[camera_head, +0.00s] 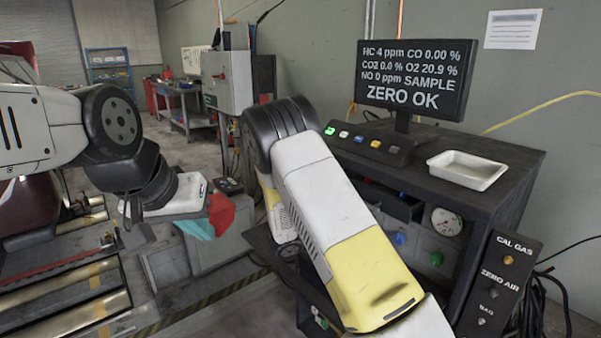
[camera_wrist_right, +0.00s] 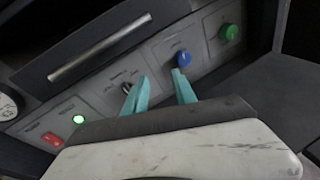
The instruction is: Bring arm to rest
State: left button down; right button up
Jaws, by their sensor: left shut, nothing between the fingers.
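My left arm comes in from the left in the head view. Its gripper (camera_head: 195,229) hangs low over a grey cabinet, with a white body (camera_head: 180,198) and teal fingers pointing down; they are shut and hold nothing. My right arm crosses the middle of the head view, with a yellow and white link, and its gripper is hidden there. In the right wrist view the right gripper (camera_wrist_right: 160,75) shows two teal fingers standing apart with nothing between them. They point at a grey panel (camera_wrist_right: 158,62) with a blue knob just beyond the tips.
The dark analyser bench (camera_head: 490,190) stands on the right with a monitor (camera_head: 414,78) and a white tray (camera_head: 467,170). A red cloth-like thing (camera_head: 222,213) lies beside my left gripper. The rollers (camera_head: 65,312) are at lower left. A green knob (camera_wrist_right: 229,32) is on the panel.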

jog(key=s+d+r+m+g+y, duration=0.3)
jog(key=s+r+m+g+y, duration=0.15)
jog(key=s+m, duration=0.3)
jog(key=s+a+r+m+t+y, duration=0.2)
jog(key=s+a+r+m+y, duration=0.3)
jog(key=s+r, duration=0.3)
jog(key=s+a+r+m+t+y, duration=0.2)
jog(key=s+a+r+m+y, duration=0.2)
jog(key=s+r+m+y, duration=0.3)
jog(key=s+r, duration=0.2)
jog(key=s, duration=0.3)
jog(key=shift+a, duration=0.4)
jog(key=shift+t, duration=0.25)
